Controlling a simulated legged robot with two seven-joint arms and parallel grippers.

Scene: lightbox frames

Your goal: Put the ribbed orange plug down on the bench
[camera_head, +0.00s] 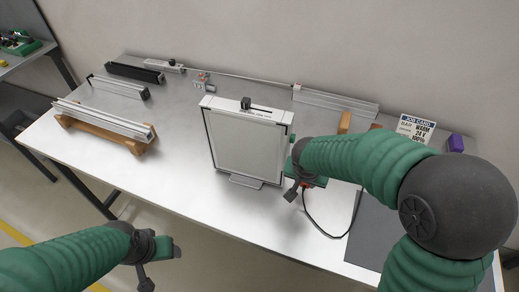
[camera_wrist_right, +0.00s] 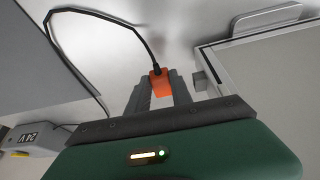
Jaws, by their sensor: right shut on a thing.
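The ribbed orange plug (camera_wrist_right: 160,84) sits between the two grey fingers of my right gripper (camera_wrist_right: 160,94) in the right wrist view, with a black cable running from its far end. In the head view my right gripper (camera_head: 304,184) is beside the right edge of the upright white panel, above the bench (camera_head: 250,212); only a bit of orange shows there. How high the plug is above the bench is hard to tell. My left gripper (camera_head: 172,249) is off the bench's front edge, apart from everything; its finger opening is too small to judge.
The framed light panel (camera_head: 245,148) stands close to my right gripper. A dark grey mat (camera_head: 376,235) lies to the right, and the cable (camera_head: 320,228) loops over the bench. Wooden cradles hold a rail (camera_head: 105,118) at left. Bare bench lies in front of the panel.

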